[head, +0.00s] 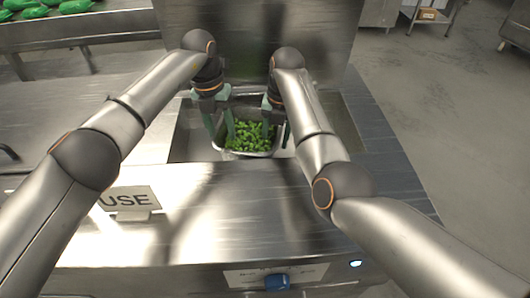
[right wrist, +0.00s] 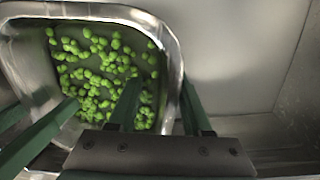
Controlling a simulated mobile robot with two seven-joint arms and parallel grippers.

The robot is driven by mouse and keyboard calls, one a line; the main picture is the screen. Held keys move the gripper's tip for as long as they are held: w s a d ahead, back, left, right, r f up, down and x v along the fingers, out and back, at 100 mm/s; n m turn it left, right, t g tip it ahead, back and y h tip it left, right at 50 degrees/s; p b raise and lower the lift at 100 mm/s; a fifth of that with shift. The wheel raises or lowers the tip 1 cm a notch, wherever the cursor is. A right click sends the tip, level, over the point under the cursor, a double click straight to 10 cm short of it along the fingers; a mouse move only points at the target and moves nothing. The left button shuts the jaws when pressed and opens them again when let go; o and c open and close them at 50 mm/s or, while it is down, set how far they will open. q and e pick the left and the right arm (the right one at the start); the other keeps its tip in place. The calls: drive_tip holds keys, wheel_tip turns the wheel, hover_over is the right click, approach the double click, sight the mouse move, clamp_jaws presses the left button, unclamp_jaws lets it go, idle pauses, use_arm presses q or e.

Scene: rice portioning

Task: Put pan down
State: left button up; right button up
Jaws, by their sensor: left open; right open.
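A metal pan (head: 248,155) with small green pieces (head: 250,136) in it sits in the sunken basin of the steel counter. My left gripper (head: 221,134) is open at the pan's left wall. My right gripper (head: 276,131) is open at the pan's right wall. In the right wrist view, the right gripper (right wrist: 160,92) has one finger over the inside of the pan (right wrist: 172,55) and the other outside its rim. Green finger bars of the left gripper show at the lower left there. Whether any finger touches the pan is unclear.
A steel counter (head: 220,200) with a sign reading "USE" (head: 127,200) and a blue knob (head: 277,282) lies in front. An upright steel panel (head: 320,45) stands behind the basin. Green items (head: 40,10) lie on a surface at the back left. Open floor (head: 440,110) lies right.

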use_arm(q)
drive_tip(key=r, duration=0.8)
drive_tip(key=shift+a, duration=0.3)
use_arm(e)
drive_tip(key=r, duration=0.8)
drive_tip(key=d+r, duration=0.1)
drive_tip(key=r, duration=0.3)
drive_tip(key=shift+s, duration=0.1)
drive_tip(key=shift+s+f, duration=0.1)
